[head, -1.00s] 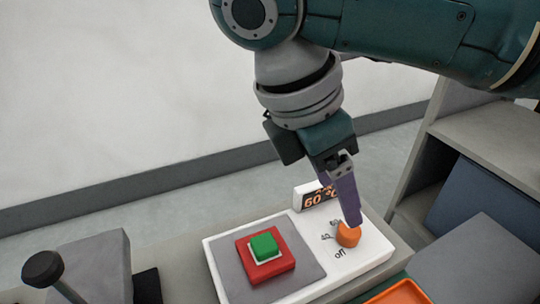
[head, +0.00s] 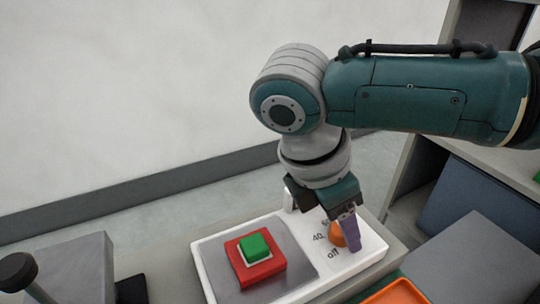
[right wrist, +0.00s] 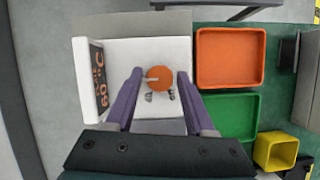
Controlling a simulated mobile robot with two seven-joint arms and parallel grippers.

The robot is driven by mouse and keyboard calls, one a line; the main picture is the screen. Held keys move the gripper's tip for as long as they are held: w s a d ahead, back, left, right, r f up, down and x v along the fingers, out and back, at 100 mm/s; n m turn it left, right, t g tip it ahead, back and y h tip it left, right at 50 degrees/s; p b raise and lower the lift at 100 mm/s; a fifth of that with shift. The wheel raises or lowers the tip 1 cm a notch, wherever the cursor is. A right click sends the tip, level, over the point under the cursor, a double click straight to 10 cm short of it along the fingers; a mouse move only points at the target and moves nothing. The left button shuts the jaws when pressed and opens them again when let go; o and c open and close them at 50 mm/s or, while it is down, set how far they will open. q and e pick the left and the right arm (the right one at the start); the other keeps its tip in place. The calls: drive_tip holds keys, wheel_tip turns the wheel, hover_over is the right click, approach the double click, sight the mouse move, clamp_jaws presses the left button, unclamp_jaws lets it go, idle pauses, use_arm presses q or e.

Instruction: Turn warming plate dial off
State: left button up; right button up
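The warming plate (head: 372,262) is a white unit with a grey heating surface. Its orange dial (head: 337,236) sits at its right end beside printed marks, including "40" and "off". In the right wrist view the dial (right wrist: 159,79) has a pale pointer directed left, and the display (right wrist: 99,80) reads 60 °C. My right gripper (head: 351,240) points down at the dial. Its two purple fingers stand open on either side of the dial, with visible gaps. One finger partly hides the dial in the head view. My left gripper is not in view.
A red block (head: 257,272) with a green block (head: 255,245) on top sits on the heating surface. An orange tray (right wrist: 230,87) and a green tray (right wrist: 254,110) lie beside the unit. A grey block-like fixture (head: 78,265) stands at left.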

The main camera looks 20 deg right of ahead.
clamp_jaws()
idle(0.3)
